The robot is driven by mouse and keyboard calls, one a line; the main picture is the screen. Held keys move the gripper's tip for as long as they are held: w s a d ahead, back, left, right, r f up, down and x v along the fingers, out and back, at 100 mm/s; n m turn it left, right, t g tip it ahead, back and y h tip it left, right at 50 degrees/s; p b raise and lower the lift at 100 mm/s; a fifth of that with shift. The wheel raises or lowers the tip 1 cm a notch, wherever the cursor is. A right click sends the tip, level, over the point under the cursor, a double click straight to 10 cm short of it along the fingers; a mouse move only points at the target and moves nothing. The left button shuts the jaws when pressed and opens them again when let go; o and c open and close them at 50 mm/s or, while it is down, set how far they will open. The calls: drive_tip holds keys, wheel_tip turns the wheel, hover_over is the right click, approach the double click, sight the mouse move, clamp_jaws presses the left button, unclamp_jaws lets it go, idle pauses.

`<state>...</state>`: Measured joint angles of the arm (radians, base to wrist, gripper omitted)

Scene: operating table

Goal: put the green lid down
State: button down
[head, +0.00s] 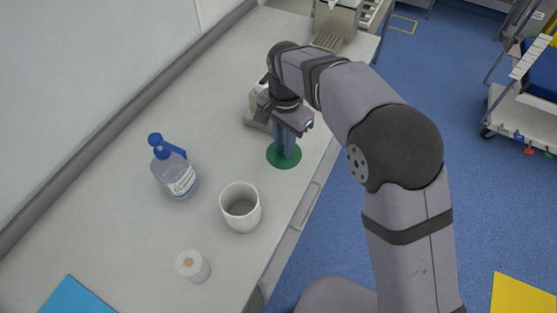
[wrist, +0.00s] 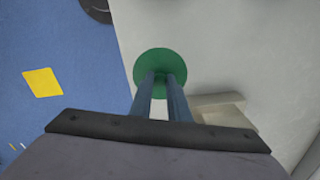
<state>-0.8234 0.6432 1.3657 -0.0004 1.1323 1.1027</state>
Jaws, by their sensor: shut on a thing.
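The green lid (head: 284,156) is a flat round disc over the counter, near the counter's right edge in the head view. In the wrist view the lid (wrist: 160,66) shows at the ends of the fingers. My gripper (head: 286,148) points down with its two blue-grey fingers close together, shut on the lid near its middle. The fingertips (wrist: 161,76) cover the part that they grip. I cannot tell whether the lid touches the counter or hangs just above it.
A white cup (head: 240,207), a pump bottle (head: 174,168) with a blue top and a white roll (head: 192,266) stand left of the lid on the counter (head: 130,225). A beige device (head: 256,118) is close behind my gripper. Blue floor lies beyond the right edge.

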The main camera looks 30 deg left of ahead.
drive_tip(key=shift+n, duration=0.7)
drive_tip(key=w+a+r, duration=0.2)
drive_tip(key=shift+a+r, duration=0.2)
drive_tip(key=shift+r, duration=0.1)
drive_tip(key=shift+w+a+r, duration=0.15)
drive_tip(key=shift+r, duration=0.1)
drive_tip(key=shift+n, duration=0.9)
drive_tip(key=shift+f+p, duration=1.55)
drive_tip(key=shift+f, duration=3.4)
drive_tip(key=shift+f, duration=0.15)
drive_tip(key=c, duration=1.7)
unclamp_jaws()
wheel_tip(320, 180, up, 12)
drive_tip(key=b, duration=0.2)
drive_tip(key=shift+b, duration=0.4)
